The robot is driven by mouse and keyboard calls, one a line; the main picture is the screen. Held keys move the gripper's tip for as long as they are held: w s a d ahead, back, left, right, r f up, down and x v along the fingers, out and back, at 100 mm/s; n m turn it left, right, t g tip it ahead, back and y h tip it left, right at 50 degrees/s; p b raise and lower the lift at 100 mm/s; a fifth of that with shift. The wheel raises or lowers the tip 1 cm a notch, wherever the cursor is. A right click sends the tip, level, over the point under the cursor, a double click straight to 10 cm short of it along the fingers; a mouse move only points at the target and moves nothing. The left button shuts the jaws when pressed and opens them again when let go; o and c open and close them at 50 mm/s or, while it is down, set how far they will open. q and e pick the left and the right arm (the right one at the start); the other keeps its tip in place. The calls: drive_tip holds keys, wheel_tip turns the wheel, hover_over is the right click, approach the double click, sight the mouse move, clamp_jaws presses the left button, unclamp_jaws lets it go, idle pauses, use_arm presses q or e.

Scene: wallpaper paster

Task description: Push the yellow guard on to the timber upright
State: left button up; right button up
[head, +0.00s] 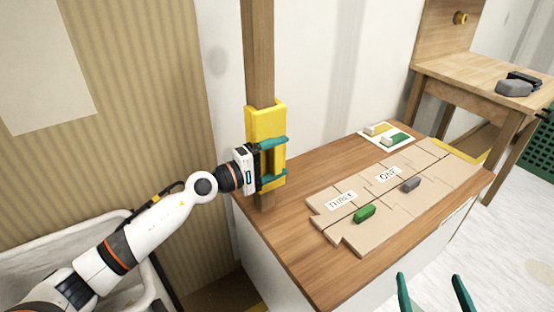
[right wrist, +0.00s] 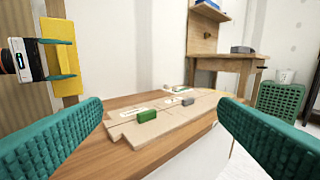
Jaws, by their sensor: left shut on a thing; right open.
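The yellow guard (head: 256,122) is a tall yellow piece against the timber upright (head: 259,55), a brown post at the back left corner of the wooden cabinet top. My left gripper (head: 279,159) is shut on the guard, its green fingers reaching across it from the left. The guard covers the front of the post; whether it is fully seated cannot be told. In the right wrist view the guard (right wrist: 60,62) shows at the upper left with my left gripper against it. My right gripper (head: 436,290) is open and empty, low at the front right in the head view.
Pale interlocking boards (head: 345,236) marked THREE and ONE lie on the cabinet top (head: 325,284), with a green block (head: 364,213) and a grey block (head: 410,185) on them. A card with small blocks (head: 398,138) lies behind. A wooden bench (head: 470,80) stands at the back right.

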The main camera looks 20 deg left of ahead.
use_arm(q)
drive_tip(key=shift+w+a, duration=0.1)
drive_tip(key=shift+a, duration=0.05)
use_arm(e)
drive_tip(key=shift+a+r+t+y, duration=0.15)
drive_tip(key=shift+r+t+y, duration=0.15)
drive_tip(key=shift+r+t, duration=0.3)
use_arm(q)
drive_tip(key=shift+w+a+r+b, duration=0.1)
drive_tip(key=shift+w+a+b, duration=0.15)
drive_tip(key=shift+b, duration=0.35)
drive_tip(key=o, duration=0.9)
use_arm(e)
wheel_tip(320, 180, up, 3)
drive_tip(key=shift+s+a+r+t+y, duration=0.15)
drive_tip(key=shift+t+y, duration=0.15)
drive_tip(key=shift+t, duration=0.7)
use_arm(q)
drive_tip(key=shift+s, duration=0.1)
use_arm(e)
drive_tip(key=shift+f, duration=0.25)
